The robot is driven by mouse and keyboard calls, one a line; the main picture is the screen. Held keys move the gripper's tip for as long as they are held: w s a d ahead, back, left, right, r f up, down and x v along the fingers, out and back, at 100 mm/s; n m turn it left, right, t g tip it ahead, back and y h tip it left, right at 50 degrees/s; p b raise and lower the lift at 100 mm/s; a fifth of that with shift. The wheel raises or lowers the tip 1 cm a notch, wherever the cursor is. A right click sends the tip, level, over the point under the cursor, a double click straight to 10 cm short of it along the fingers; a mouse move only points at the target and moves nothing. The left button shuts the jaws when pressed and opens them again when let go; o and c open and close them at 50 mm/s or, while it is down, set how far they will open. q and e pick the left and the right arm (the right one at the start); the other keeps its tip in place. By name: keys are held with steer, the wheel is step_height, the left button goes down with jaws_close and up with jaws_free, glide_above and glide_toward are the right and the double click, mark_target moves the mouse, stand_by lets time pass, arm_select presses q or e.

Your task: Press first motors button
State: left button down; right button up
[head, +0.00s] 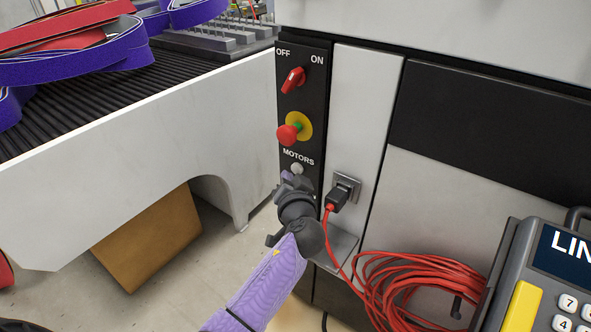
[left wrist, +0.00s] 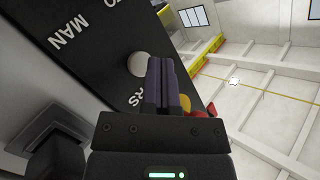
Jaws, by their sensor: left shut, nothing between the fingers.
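The black control panel (head: 314,100) carries the word MOTORS with a pale round button (head: 297,168) just below it. I cannot tell whether the fingertips touch the panel. Any control lower on the panel is hidden by my gripper. My right gripper is in neither view.
Above MOTORS are a red emergency knob (head: 289,134) on a yellow disc and a red OFF/ON switch (head: 293,80). A black plug (head: 337,197) with a coiled red cable (head: 400,290) is close on the right. A conveyor (head: 110,90) stands at left.

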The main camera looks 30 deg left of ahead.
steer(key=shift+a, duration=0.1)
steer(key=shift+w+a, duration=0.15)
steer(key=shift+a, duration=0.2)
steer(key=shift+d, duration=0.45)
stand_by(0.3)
arm_select(q)
steer(key=shift+w+b, duration=0.35)
steer(key=shift+w, duration=0.05)
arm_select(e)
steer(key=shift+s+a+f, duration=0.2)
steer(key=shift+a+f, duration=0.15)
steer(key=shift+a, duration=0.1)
